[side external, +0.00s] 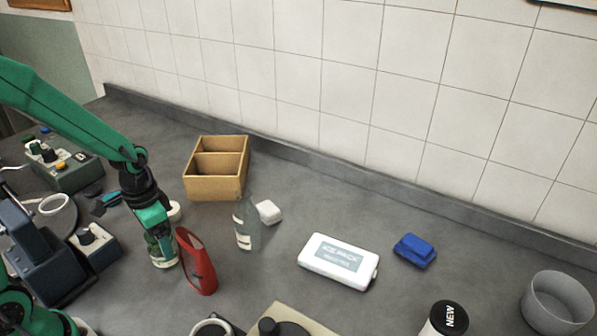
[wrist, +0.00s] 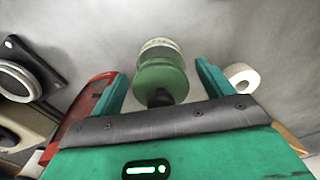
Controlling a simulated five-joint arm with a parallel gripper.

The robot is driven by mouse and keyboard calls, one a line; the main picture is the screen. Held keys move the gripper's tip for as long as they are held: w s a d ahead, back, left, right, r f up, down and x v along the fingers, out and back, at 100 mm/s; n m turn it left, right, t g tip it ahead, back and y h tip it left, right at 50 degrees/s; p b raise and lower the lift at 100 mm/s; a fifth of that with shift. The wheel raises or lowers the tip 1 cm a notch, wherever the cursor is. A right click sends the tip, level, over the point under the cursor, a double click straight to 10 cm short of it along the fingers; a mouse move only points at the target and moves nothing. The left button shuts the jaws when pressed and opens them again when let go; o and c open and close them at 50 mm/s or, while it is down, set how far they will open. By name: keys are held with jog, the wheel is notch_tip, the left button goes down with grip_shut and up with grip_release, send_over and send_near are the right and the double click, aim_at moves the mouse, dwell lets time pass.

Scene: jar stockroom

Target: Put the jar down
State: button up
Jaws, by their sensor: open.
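A greenish jar (side external: 161,254) with a pale label band stands on the grey worktop, its top partly hidden by my gripper (side external: 155,222) in the side external view. In the wrist view the jar (wrist: 163,82) lies between the two teal fingers of my gripper (wrist: 160,69). The fingers are spread, with a gap showing on each side of the jar. The jar looks upright and resting on the worktop.
A red bottle-shaped object (side external: 196,262) stands close right of the jar. Farther right are a clear bottle (side external: 246,226), a white ice pack (side external: 338,262) and a blue block (side external: 414,251). A wooden divided box (side external: 214,187) stands behind. Dark equipment crowds the left.

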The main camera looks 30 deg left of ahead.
notch_tip(320, 180, up, 10)
jog(key=shift+r, duration=0.1)
dwell(0.4)
jog(key=shift+r, duration=0.1)
dwell(0.5)
jog(key=s+d+r+n+t, duration=0.3)
jog(key=s+r+t, duration=0.2)
jog(key=r, duration=0.4)
jog(key=shift+s+d+t, duration=0.3)
jog(key=shift+s, duration=0.55)
